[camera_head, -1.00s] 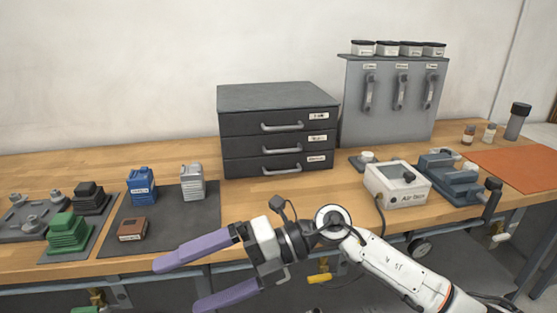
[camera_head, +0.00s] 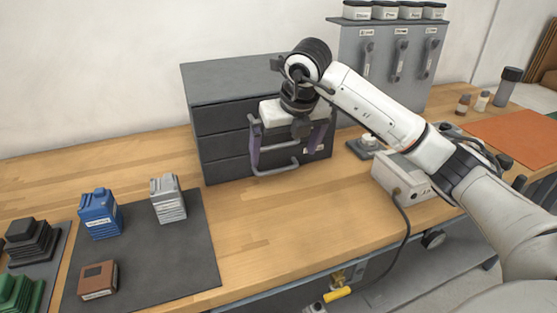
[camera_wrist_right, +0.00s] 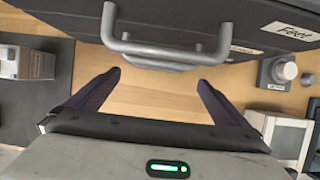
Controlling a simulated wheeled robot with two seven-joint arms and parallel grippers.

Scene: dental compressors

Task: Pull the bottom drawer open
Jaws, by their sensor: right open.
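The dark grey drawer cabinet (camera_head: 228,75) stands at the back of the bench, with three stacked drawers. The bottom drawer (camera_head: 222,171) looks shut. Its grey bar handle (camera_head: 275,171) shows low between and below my purple fingers. My right gripper (camera_head: 284,156) is open and empty in front of the drawer fronts, covering much of them. In the right wrist view, two grey handles overlap, and the lower bar (camera_wrist_right: 165,66) lies just ahead of the open fingertips (camera_wrist_right: 157,78). I cannot tell whether the fingers touch it. My left gripper is not in view.
A grey mat (camera_head: 185,262) with blue, silver and brown blocks lies to the left. A white box (camera_head: 398,178) with a cable and a small knobbed device (camera_head: 368,143) stand right of the cabinet. Bare wood (camera_head: 275,225) lies in front of the drawers.

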